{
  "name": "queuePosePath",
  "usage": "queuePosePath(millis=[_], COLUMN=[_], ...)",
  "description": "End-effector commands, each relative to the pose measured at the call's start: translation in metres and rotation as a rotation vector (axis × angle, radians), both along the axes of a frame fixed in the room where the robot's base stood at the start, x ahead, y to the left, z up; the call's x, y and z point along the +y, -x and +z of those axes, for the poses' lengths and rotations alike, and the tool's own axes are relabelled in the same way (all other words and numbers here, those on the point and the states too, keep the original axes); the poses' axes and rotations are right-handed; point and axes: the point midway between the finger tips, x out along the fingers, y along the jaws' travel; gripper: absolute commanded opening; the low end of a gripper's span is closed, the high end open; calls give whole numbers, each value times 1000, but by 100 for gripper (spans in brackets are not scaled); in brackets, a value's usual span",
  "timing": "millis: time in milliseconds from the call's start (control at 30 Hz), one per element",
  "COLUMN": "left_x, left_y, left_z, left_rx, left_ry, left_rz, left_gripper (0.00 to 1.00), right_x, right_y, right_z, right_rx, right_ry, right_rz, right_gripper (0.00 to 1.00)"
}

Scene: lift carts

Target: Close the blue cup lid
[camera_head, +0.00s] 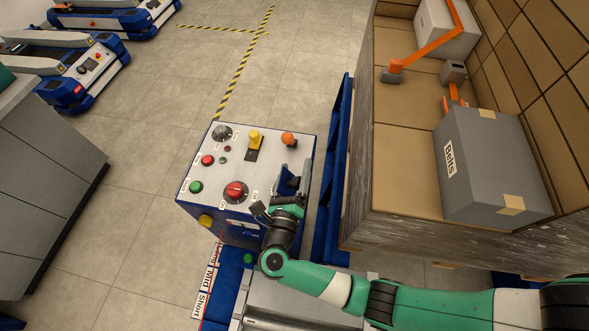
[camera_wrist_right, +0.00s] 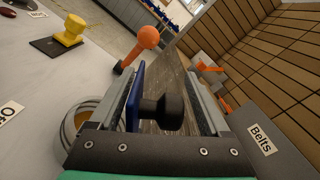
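The blue cup lid (camera_wrist_right: 134,98) stands up on edge in the right wrist view, with a black knob (camera_wrist_right: 162,111) on its side facing right. A round metal-rimmed cup opening (camera_wrist_right: 72,128) shows at the lower left, partly hidden by my left-hand finger. My right gripper (camera_wrist_right: 161,82) is open, with the lid and knob between its fingers and a gap beside the knob. In the head view my right gripper (camera_head: 281,203) is at the right edge of the control panel, beside the dark blue lid (camera_head: 292,184). My left gripper is not in view.
The control panel (camera_head: 225,165) carries an orange-knobbed lever (camera_head: 288,139), a yellow lever (camera_head: 253,138) and red and green buttons. A large crate (camera_head: 400,150) holding a grey "Belts" box (camera_head: 490,165) stands to the right. Other carts (camera_head: 85,75) stand at the upper left.

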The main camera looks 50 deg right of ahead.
Motion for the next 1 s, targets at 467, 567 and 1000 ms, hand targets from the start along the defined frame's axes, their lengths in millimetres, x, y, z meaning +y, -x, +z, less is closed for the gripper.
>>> queuePosePath(millis=[467, 567, 1000], left_x=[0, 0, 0], left_y=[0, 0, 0], left_z=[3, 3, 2], left_rx=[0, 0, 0], left_ry=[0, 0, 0], left_rz=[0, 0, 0], left_gripper=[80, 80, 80], right_x=[27, 48, 100], right_y=[14, 27, 60], right_z=[0, 0, 0], right_rx=[1, 0, -1], right_ry=[0, 0, -1], right_rz=[7, 7, 1], right_gripper=[80, 80, 80])
